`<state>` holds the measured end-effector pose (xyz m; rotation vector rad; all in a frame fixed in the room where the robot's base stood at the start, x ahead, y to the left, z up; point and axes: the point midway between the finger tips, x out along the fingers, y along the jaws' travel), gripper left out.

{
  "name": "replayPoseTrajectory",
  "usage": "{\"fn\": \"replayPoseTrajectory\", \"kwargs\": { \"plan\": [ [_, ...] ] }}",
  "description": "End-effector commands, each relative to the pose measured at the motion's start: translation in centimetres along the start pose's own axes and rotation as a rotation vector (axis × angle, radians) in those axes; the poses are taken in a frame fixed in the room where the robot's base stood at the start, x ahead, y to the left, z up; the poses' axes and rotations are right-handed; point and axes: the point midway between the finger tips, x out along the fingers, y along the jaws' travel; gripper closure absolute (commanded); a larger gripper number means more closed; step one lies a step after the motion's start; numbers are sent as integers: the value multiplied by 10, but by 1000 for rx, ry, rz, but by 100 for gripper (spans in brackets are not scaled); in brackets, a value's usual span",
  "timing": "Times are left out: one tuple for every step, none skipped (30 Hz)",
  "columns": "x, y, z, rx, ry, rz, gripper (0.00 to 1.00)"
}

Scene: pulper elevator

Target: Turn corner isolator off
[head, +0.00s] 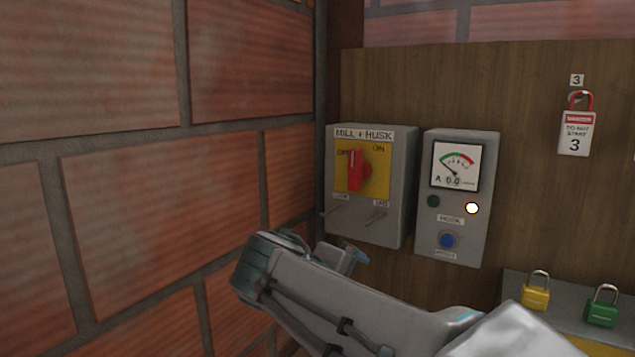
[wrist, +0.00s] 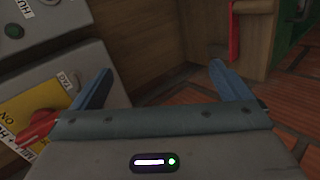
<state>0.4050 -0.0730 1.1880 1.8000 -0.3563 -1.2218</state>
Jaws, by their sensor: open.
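The corner isolator is a grey box (head: 400,215) labelled MILL & HUSK, on the wooden board beside the brick corner. Its red rotary handle (head: 354,171) sits on a yellow plate marked OFF at left and ON at right; the handle stands about upright, and I cannot tell surely which mark it points to. My gripper (head: 353,256) is below the box in the head view, apart from the handle. In the wrist view, my gripper (wrist: 158,85) is open and empty between blue fingers, and the red handle (wrist: 38,128) lies to its left.
A grey meter box (head: 483,225) with a dial, lamps and a blue button is just right of the isolator. A red padlock with a danger tag (head: 575,135) hangs at upper right. Yellow (head: 535,297) and green (head: 601,312) padlocks are at lower right. The brick wall (head: 130,215) closes the left.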

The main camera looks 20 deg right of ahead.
Motion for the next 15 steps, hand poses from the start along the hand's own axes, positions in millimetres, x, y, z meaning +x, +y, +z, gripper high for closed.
{"fn": "replayPoseTrajectory", "kwargs": {
  "plan": [
    [-5, 17, -12, -30, 14, 80, 2],
    [-10, 28, -18, -46, 21, 130, 2],
    [-16, 42, -26, -64, 28, 194, 2],
    [-21, 53, -33, -77, 35, 242, 2],
    [-27, 63, -38, -88, 40, 287, 2],
    [-35, 75, -46, -100, 48, 345, 2],
    [-40, 83, -51, -108, 53, 385, 2],
    [-46, 91, -55, -115, 58, 423, 2],
    [-53, 100, -61, -121, 63, 469, 2],
    [-58, 106, -64, -125, 67, 499, 2],
    [-63, 111, -68, -129, 70, 526, 2],
    [-68, 117, -71, -132, 74, 556, 2],
    [-72, 121, -73, -133, 75, 576, 2],
    [-75, 124, -75, -134, 77, 591, 2],
    [-78, 127, -76, -136, 79, 608, 2]
  ]
}}
